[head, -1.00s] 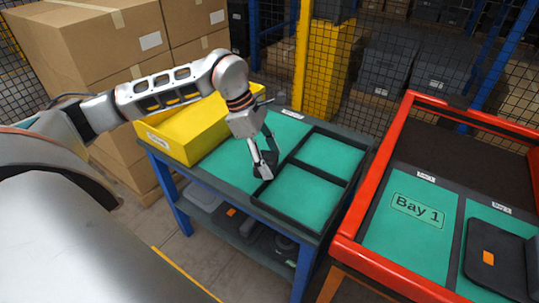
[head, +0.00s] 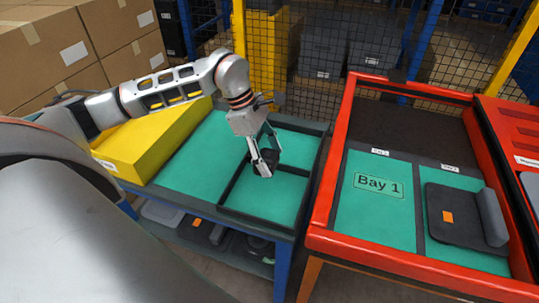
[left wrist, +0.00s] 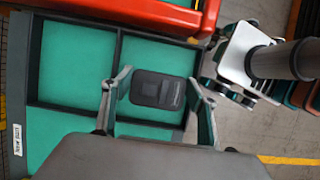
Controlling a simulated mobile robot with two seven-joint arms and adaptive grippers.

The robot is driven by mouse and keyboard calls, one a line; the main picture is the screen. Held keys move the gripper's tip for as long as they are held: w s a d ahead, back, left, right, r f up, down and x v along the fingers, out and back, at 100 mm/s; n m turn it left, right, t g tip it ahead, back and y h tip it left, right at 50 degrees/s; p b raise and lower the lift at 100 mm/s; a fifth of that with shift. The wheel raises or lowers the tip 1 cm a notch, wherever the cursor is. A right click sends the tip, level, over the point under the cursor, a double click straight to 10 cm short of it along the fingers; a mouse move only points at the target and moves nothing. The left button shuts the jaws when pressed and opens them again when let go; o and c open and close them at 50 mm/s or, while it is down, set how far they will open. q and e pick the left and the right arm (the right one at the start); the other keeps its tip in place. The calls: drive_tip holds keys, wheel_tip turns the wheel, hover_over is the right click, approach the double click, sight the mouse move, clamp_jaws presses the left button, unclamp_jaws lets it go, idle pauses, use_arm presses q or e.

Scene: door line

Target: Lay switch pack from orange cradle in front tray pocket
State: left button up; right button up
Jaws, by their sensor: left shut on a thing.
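My left gripper (head: 265,166) is shut on a small dark grey switch pack (left wrist: 157,90). In the left wrist view the pack is between the two fingers (left wrist: 160,88), above the right-hand pocket. The black-framed tray has a front pocket (head: 262,197) and a back pocket (head: 297,150), both with green floors and nothing seen in them. In the head view the gripper is over the tray near the divider. I cannot tell the pack's height above the floor. What looks like my right gripper (left wrist: 238,65) shows in the left wrist view, its fingers unclear. No orange cradle is identifiable.
A yellow bin (head: 150,145) stands left on the bench, with bare green mat (head: 196,160) beside it. A red-framed station (head: 330,160) stands right; its Bay 1 (head: 375,215) is empty and a dark case (head: 460,215) lies beside it. Mesh fencing is behind.

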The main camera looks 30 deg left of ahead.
use_arm(q)
wheel_tip(320, 180, down, 10)
drive_tip(key=b, duration=0.6)
drive_tip(key=shift+f+b, duration=0.15)
drive_tip(key=shift+b, duration=0.25)
drive_tip(key=shift+f, duration=0.45)
use_arm(e)
wheel_tip(320, 180, down, 8)
drive_tip(key=a, duration=0.1)
drive_tip(key=shift+s, duration=0.4)
drive_tip(key=shift+w+r, duration=0.15)
drive_tip(key=shift+r, duration=0.3)
use_arm(q)
drive_tip(key=shift+f+b, duration=0.15)
drive_tip(key=shift+b, duration=0.2)
use_arm(e)
drive_tip(key=shift+f, duration=0.25)
use_arm(q)
drive_tip(key=shift+f, duration=0.2)
use_arm(e)
drive_tip(key=shift+s+f, duration=0.25)
drive_tip(key=shift+f, duration=0.1)
use_arm(q)
drive_tip(key=shift+f, duration=0.2)
use_arm(e)
drive_tip(key=shift+f, duration=0.1)
